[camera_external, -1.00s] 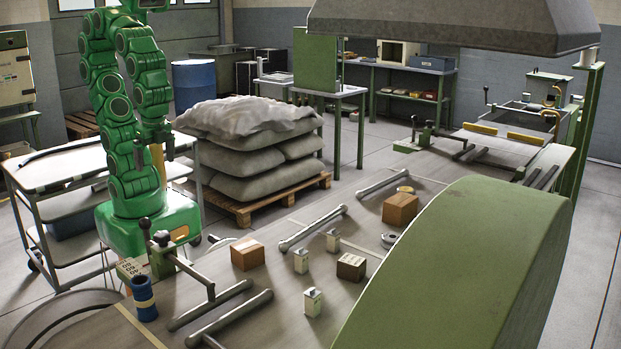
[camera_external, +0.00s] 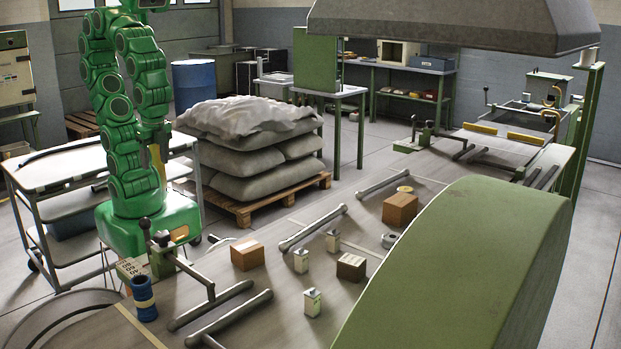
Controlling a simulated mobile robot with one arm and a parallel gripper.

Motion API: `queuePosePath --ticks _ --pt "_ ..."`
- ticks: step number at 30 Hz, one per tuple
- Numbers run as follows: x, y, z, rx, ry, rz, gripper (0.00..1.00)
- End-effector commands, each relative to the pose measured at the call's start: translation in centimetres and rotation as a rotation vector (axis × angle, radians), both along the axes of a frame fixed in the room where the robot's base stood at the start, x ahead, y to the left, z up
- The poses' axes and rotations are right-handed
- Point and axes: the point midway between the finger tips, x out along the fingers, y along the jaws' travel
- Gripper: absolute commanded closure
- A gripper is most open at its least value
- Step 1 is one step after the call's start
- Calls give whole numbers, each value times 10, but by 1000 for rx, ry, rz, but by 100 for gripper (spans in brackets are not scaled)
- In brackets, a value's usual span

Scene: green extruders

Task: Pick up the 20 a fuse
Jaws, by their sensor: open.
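My gripper (camera_external: 156,148) is at the left, raised close to my green arm and well away from these boxes. It is open. Its fingertips are small and partly lost against my arm, and I see nothing held in it.
A blue spool (camera_external: 144,298) stands at the front left. A large green housing (camera_external: 470,260) blocks the right. Stacked sacks (camera_external: 255,155) stand behind the table.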

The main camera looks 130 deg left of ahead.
Motion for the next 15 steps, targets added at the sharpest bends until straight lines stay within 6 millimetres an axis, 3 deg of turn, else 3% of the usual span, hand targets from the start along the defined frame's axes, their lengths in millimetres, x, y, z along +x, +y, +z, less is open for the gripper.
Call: queuePosePath --ticks 5,9,15 --pt "24 -24 2 -69 -33 -2 43" --pt "66 -63 10 -179 -102 1 43" --pt "109 -105 22 -299 -171 19 43"
